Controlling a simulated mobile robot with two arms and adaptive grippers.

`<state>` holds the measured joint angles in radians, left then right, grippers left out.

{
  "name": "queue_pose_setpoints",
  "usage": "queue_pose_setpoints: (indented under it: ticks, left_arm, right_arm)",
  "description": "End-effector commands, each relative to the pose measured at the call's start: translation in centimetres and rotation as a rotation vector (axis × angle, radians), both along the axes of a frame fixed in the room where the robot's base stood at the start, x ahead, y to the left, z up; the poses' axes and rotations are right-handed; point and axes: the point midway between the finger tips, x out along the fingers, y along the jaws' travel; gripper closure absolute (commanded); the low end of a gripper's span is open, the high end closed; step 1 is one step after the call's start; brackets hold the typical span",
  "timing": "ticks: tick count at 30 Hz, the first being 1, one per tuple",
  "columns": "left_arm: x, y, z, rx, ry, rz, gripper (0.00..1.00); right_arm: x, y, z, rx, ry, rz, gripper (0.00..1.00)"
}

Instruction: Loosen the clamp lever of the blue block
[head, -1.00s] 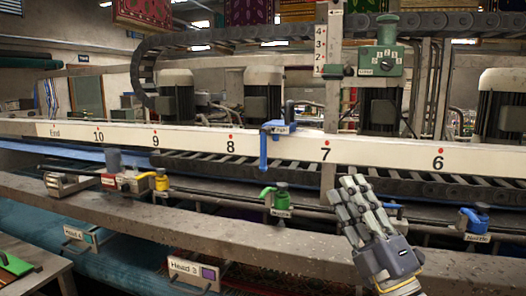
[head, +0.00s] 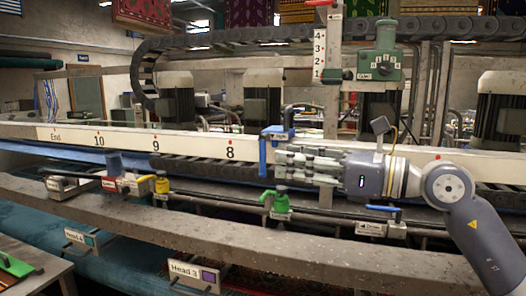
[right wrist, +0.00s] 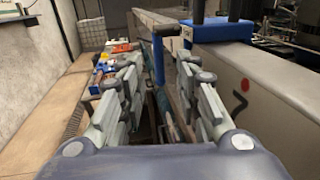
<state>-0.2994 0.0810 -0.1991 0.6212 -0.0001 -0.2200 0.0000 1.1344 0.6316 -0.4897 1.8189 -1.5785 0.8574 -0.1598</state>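The blue block (head: 277,132) sits clamped on the white numbered rail, just left of where the 7 stood. Its blue clamp lever (head: 262,158) hangs down in front of the rail. My right gripper (head: 280,164) points left, just right of the lever, its fingers covering part of the rail below the block. In the right wrist view the fingers are spread open, with the blue lever (right wrist: 158,58) upright ahead between them; nothing is held. The block (right wrist: 218,30) shows at upper right there, on the rail. I cannot tell whether a finger touches the lever. My left gripper is not in view.
The white rail (head: 195,144) runs across the view. Below it a green valve (head: 276,203) stands close under my gripper. A yellow valve (head: 161,184) and a blue-handled valve (head: 382,209) flank it. A grey beam (head: 300,238) runs in front.

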Motion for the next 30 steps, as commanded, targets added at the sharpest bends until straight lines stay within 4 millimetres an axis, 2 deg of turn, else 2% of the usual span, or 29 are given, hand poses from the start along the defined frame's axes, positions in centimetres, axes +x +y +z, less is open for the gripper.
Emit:
queue_pose_setpoints:
  ticks: [1, 3, 9, 15, 23, 27, 30]
  left_arm:
    - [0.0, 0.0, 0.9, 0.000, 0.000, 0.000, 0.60]
    - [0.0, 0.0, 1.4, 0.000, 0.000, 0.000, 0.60]
    - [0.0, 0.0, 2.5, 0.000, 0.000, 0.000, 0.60]
    - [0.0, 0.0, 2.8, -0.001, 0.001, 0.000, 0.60]
    - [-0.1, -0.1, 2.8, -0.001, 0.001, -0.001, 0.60]
    - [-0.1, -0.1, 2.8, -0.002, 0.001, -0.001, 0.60]
    - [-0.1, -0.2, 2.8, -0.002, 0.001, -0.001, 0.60]
  right_arm:
    - [0.4, 1.1, 0.5, 0.002, 0.001, 0.005, 0.69]
    - [1.1, 2.3, 0.5, 0.003, 0.003, 0.005, 0.69]
    - [2.6, 4.9, 0.4, 0.003, 0.002, 0.004, 0.69]
    - [3.2, 6.0, 0.1, 0.003, 0.001, 0.002, 0.69]
    - [3.3, 6.0, 0.0, 0.002, 0.000, 0.002, 0.69]
    - [3.3, 6.0, 0.0, 0.003, 0.001, 0.002, 1.00]
    - [3.3, 6.0, 0.0, 0.003, 0.001, 0.001, 1.00]
